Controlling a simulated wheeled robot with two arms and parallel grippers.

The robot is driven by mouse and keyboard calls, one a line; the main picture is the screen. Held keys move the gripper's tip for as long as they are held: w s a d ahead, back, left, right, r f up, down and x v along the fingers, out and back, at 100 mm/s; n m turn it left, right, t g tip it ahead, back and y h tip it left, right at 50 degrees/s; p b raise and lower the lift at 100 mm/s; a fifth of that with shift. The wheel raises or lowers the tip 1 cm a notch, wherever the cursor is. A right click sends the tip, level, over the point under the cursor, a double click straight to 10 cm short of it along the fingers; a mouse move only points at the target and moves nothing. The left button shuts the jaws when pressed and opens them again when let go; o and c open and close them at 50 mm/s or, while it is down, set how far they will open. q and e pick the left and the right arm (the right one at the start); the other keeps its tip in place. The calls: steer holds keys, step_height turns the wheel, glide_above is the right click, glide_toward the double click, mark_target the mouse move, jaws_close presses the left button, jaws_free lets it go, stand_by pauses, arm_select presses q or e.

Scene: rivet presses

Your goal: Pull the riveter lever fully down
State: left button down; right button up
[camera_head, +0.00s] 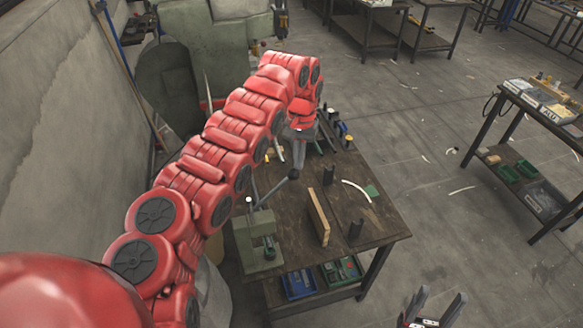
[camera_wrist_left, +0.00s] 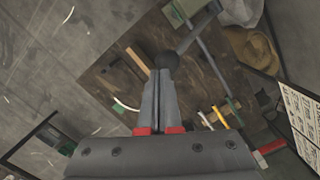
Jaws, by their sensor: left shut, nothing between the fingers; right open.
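The green riveter (camera_head: 260,240) stands at the left end of the worktable. Its grey lever (camera_head: 270,190) slopes up to the right and ends in a dark ball knob (camera_head: 293,174). In the left wrist view the knob (camera_wrist_left: 167,61) shows right at the fingertips, with the lever (camera_wrist_left: 186,43) running up and right from it. My left gripper (camera_head: 299,152) is shut and empty, pointing down just above the knob in the head view. I cannot tell whether it touches the knob. My right gripper (camera_head: 436,303) is open and empty, low in the head view, right of the table.
The brown worktable (camera_head: 375,222) holds a wooden block (camera_head: 318,217), dark cylinders and a green piece (camera_head: 372,191). Blue and green bins (camera_head: 299,284) sit on its lower shelf. A second table (camera_head: 515,100) stands at the right. The floor between is mostly free.

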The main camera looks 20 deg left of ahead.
arm_select(q)
steer(key=shift+w+d+f, duration=0.35)
steer(key=shift+d+f, duration=0.2)
steer(key=shift+w+d+f+b, duration=0.4)
steer(key=shift+d+f, duration=0.15)
steer(key=shift+f, duration=0.1)
